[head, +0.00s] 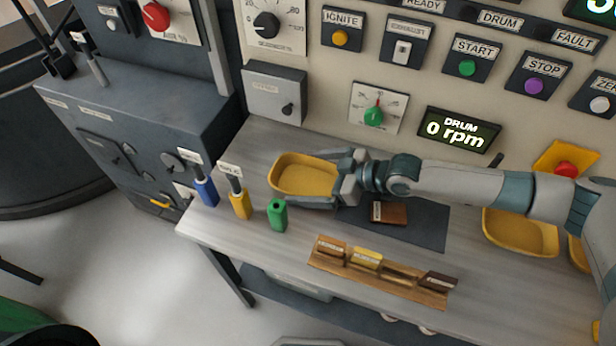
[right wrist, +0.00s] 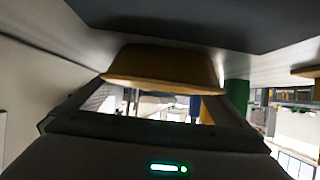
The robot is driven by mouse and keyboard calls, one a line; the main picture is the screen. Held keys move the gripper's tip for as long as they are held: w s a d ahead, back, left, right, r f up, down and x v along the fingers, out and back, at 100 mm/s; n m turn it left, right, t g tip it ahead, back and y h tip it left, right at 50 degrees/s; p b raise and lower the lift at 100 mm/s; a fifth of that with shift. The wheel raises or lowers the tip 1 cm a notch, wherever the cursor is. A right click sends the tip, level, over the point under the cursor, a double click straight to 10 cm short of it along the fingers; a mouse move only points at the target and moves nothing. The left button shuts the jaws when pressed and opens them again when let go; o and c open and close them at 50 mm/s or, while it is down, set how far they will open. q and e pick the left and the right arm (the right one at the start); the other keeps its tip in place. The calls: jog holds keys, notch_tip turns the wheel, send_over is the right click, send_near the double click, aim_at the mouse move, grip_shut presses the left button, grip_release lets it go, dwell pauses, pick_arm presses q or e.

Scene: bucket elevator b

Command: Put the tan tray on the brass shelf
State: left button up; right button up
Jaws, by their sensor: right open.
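A yellow-tan tray (head: 303,175) sits on the left half of the grey bench. My right gripper (head: 328,180) is open at the tray's right end, its fingers pointing left. One finger lies low along the tray's front side. I cannot tell whether the fingers touch it. In the right wrist view the tray (right wrist: 165,65) fills the space just beyond the gripper, tan and close. I cannot make out a brass shelf in these frames. My left gripper is not in view.
A dark mat (head: 430,222) bears a brown block (head: 388,212). A wooden rack (head: 330,265) is in front. Another yellow tray (head: 520,232) is at right.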

aim_at(308, 183)
jog(key=shift+c, duration=0.6)
jog(key=c, duration=0.6)
jog(key=shift+c, duration=0.2)
jog(key=shift+r, duration=0.1)
jog(key=shift+c, duration=0.2)
jog(key=shift+r+b, duration=0.4)
jog(key=shift+r, duration=0.15)
notch_tip(308, 183, up, 2)
jog(key=shift+r+b, duration=0.2)
jog(key=shift+b, duration=0.4)
jog(key=b+v, duration=0.4)
jog(key=v, duration=0.9)
jog(key=shift+r, duration=0.5)
jog(key=shift+d, duration=0.15)
